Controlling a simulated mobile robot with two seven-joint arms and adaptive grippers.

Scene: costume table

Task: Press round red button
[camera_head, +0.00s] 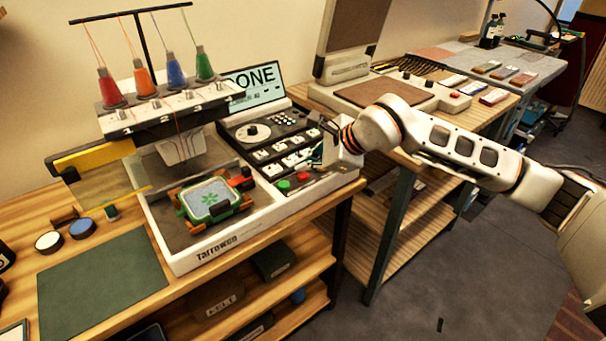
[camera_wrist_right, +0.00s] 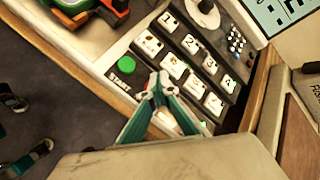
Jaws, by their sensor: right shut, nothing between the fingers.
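The round red button (camera_head: 303,177) sits on the front strip of the embroidery machine's control panel, right of a round green button (camera_head: 284,186). The green button also shows in the right wrist view (camera_wrist_right: 126,65), beside a label reading START. My right gripper (camera_head: 315,164) is shut and empty, with its teal fingers pointing down over the panel, close to the red button. In the wrist view its fingertips (camera_wrist_right: 158,80) lie in front of the panel, right of the green button. I cannot tell whether the fingertips touch the panel. My left gripper is not in view.
White keys and a dial stand behind the buttons. Another machine (camera_head: 385,95) stands to the right.

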